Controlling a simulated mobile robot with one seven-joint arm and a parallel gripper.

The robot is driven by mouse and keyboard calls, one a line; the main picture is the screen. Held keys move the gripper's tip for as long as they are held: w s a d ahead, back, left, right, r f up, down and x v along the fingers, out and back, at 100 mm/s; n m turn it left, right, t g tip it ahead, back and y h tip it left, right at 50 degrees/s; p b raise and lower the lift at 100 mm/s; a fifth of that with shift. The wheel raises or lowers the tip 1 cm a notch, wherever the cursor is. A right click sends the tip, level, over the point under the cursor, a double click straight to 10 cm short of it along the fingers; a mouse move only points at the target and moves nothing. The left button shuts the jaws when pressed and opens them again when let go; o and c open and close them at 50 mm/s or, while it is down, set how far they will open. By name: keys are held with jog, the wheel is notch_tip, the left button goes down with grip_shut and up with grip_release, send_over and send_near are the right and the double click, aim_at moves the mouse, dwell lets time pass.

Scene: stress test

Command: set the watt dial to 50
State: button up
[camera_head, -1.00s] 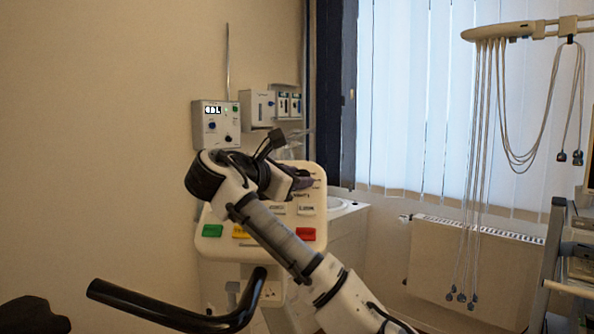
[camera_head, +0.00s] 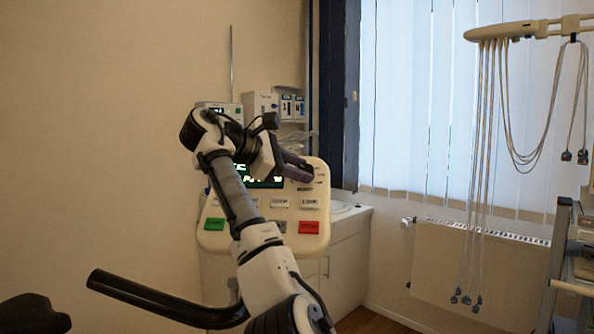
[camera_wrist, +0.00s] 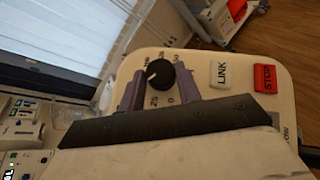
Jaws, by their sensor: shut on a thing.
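The watt dial (camera_wrist: 160,74) is a round black knob with a white pointer mark on the cream control panel (camera_wrist: 205,62). In the wrist view the mark points toward the left; "25" and "0" are readable below the knob, other scale marks are too blurred. My gripper (camera_wrist: 157,84) has its two grey-purple fingers on either side of the knob, shut on it. In the head view my gripper (camera_head: 305,172) is at the panel's upper right and hides the knob. The panel's dark screen (camera_head: 262,182) shows green characters, partly covered by my arm.
A red STOP button (camera_wrist: 265,78) and a white LINK button (camera_wrist: 224,74) sit beside the dial. A green button (camera_head: 214,224) is at the panel's lower left. A black handlebar (camera_head: 165,303) stands in front. Wall devices (camera_head: 262,105) are behind.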

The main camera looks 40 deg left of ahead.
jog(key=shift+m+g+h, duration=0.3)
dwell(0.5)
jog(key=o, duration=1)
jog(key=shift+c, duration=0.2)
jog(key=shift+a, duration=0.1)
jog(key=p+v, duration=0.2)
jog(key=v, duration=1.1)
jog(key=shift+s+r, duration=0.2)
jog(key=shift+s, duration=0.1)
